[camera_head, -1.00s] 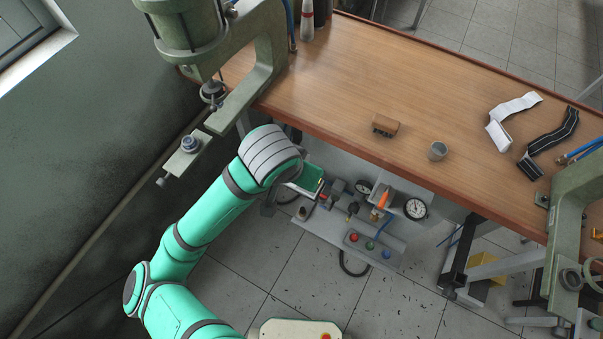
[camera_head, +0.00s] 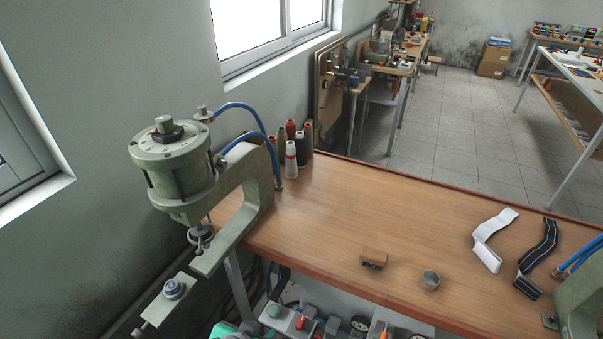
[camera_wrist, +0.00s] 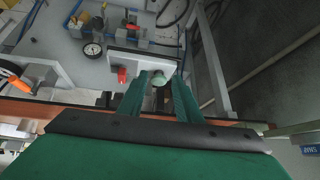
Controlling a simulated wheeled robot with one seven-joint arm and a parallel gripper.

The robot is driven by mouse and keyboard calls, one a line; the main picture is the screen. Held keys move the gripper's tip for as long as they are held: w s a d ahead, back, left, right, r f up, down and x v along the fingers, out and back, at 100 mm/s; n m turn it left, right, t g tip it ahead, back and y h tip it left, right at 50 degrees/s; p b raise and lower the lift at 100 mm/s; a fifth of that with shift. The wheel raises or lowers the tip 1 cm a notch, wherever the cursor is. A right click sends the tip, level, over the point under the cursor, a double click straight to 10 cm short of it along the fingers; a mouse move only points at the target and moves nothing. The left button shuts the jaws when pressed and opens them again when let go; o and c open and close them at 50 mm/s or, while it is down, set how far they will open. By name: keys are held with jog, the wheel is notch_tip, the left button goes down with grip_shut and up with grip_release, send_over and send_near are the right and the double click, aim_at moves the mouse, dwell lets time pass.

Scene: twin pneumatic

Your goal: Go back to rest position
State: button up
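My gripper (camera_wrist: 160,88) shows in the wrist view with its two green fingers apart, and nothing is held between them. Beyond the fingertips is a pale control box with a round green button (camera_wrist: 158,78) and a red button (camera_wrist: 122,75). I cannot tell whether the fingers touch the box. In the head view only a small teal piece of my arm shows at the bottom edge, and my gripper is hidden there.
A green pneumatic press (camera_head: 250,205) stands at the left of the wooden table (camera_head: 330,215). Thread spools (camera_head: 291,158) stand behind the press.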

jog(key=s+a+f+n+t, duration=0.1)
jog(key=s+f+t, duration=0.1)
jog(key=s+f, duration=0.35)
jog(key=s+a+f+t, duration=0.1)
jog(key=s+f+t, duration=0.1)
jog(key=s, duration=0.7)
jog(key=s+d+r+n+t, duration=0.1)
jog(key=s+d+r+t, duration=0.1)
jog(key=s+d, duration=0.2)
jog(key=s+d+r+n+t+y, duration=0.1)
jog(key=s+d+r+n+t, duration=0.1)
jog(key=d, duration=0.5)
jog(key=shift+s+d+r+t+y, duration=0.3)
jog(key=shift+s+d+r, duration=0.1)
jog(key=shift+s+r, duration=0.55)
jog(key=shift+f, duration=0.1)
